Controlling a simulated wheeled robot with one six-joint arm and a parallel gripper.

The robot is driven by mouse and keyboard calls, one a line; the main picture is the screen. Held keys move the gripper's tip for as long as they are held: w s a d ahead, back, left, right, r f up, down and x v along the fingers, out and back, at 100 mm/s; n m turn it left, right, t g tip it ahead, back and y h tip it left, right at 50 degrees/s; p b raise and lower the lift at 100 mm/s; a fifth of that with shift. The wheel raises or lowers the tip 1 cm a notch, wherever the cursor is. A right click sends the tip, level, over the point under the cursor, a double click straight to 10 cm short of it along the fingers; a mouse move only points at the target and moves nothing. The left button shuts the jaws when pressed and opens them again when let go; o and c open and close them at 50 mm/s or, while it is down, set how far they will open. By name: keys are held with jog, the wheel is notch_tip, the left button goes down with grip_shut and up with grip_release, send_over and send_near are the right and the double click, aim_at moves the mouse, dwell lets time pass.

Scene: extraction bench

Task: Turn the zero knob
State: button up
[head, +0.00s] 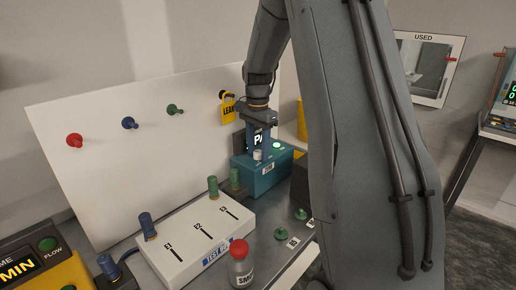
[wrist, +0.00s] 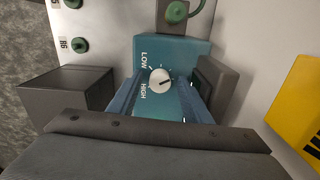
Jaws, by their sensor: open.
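The teal box (head: 267,179) stands on the bench in the head view, where the knob (head: 258,155) looks small and pale. My gripper (wrist: 158,95) is open, with a blue finger on each side of the knob and a visible gap to it.
A white box (head: 190,240) with several slots and a red-capped bottle (head: 240,268) stand left of the teal box. Dark blocks flank it in the wrist view (wrist: 65,98). Green pegs (head: 301,214) are on the bench front. A white board (head: 150,140) stands behind.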

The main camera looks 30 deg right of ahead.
aim_at(258, 152)
jog(key=c, duration=1.1)
jog(key=shift+o, duration=0.2)
jog(key=shift+n, duration=1)
jog(key=o, duration=1.1)
jog(key=shift+c, duration=0.2)
jog(key=shift+r, duration=0.1)
notch_tip(258, 152, up, 8)
jog(key=shift+f+b, duration=0.25)
jog(key=shift+b, duration=0.8)
